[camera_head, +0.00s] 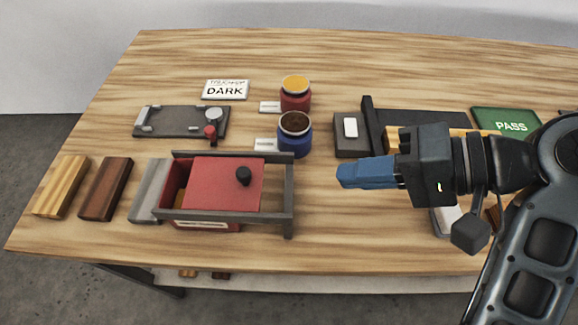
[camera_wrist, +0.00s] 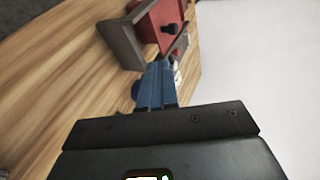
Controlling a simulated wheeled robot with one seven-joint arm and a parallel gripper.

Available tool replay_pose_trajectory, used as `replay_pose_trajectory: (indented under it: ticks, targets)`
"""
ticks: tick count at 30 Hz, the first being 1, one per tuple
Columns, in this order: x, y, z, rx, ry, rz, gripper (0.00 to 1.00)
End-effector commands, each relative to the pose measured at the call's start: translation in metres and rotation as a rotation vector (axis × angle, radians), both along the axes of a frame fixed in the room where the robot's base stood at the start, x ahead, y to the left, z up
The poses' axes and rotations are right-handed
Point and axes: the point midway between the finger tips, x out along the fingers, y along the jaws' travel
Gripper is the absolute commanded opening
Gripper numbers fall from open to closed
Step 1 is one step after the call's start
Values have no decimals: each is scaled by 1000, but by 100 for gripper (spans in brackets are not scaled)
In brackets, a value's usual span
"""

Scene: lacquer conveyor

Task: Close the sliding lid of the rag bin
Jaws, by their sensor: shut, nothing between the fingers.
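The rag bin (camera_head: 208,226) is a red box in a grey frame at the front left of the table. Its red sliding lid (camera_head: 222,180) has a black knob (camera_head: 243,175) and leaves a gap at the left end, where something yellowish shows inside. The grey frame reaches past the lid on the right. My gripper (camera_head: 340,176), with blue fingers, is shut and empty, to the right of the bin and apart from it. In the wrist view the fingers (camera_wrist: 157,75) point toward the grey frame end (camera_wrist: 120,44), with the lid's knob (camera_wrist: 171,29) beyond.
A red jar (camera_head: 295,98) and a blue jar (camera_head: 294,138) stand behind the bin. Two wood blocks, one light (camera_head: 62,188) and one dark (camera_head: 105,190), lie at the left. A dark clamp plate (camera_head: 165,121) lies behind.

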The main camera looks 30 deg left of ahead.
Motion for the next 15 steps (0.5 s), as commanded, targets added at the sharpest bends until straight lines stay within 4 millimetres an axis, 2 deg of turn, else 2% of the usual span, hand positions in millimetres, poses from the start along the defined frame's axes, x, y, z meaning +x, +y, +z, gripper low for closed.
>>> replay_pose_trajectory:
  ticks: [15]
  targets:
    - [-28,78,-47,1,3,4,0]
